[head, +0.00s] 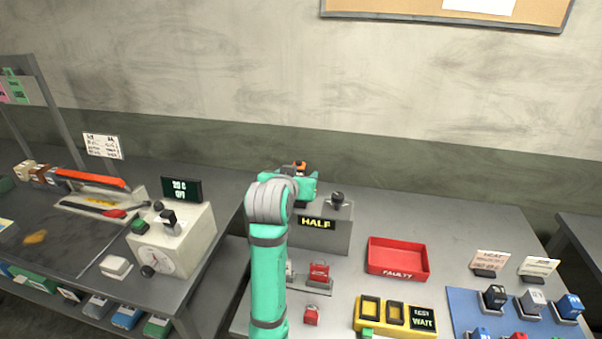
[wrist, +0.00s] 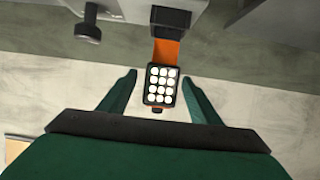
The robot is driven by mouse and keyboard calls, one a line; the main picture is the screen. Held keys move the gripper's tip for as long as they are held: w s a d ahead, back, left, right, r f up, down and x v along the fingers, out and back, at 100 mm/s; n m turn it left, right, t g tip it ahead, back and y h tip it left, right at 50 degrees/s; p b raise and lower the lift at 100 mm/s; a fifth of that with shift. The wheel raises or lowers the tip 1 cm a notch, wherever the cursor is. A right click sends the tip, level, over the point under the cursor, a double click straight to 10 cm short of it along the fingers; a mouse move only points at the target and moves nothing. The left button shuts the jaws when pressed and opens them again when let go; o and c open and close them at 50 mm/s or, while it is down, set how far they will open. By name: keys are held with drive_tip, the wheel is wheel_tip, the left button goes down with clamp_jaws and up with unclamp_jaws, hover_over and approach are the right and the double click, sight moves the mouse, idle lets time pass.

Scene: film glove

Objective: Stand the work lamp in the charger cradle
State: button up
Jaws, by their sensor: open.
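The work lamp (wrist: 160,84) has an orange body and a dark head with a grid of round white lights. In the wrist view it is between the two fingers of my gripper (wrist: 161,92), which is open with a gap on each side. The lamp's orange lower end meets a grey box (wrist: 125,8), which appears to be the charger cradle; I cannot tell how deep it sits. In the head view the grey box (head: 325,238) reads "HALF" and has a dark knob. My gripper (head: 301,184) hides most of the lamp there; only an orange bit (head: 300,164) shows.
A red "FAULTY" tray (head: 397,271) stands right of the box. A yellow tester (head: 371,331) and a blue mat (head: 462,312) with several small blocks are in front. A dial box (head: 180,247) stands on the left bench. Bare bench lies behind the red tray.

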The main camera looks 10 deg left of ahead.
drive_tip(key=v, duration=0.6)
drive_tip(key=shift+s, duration=0.4)
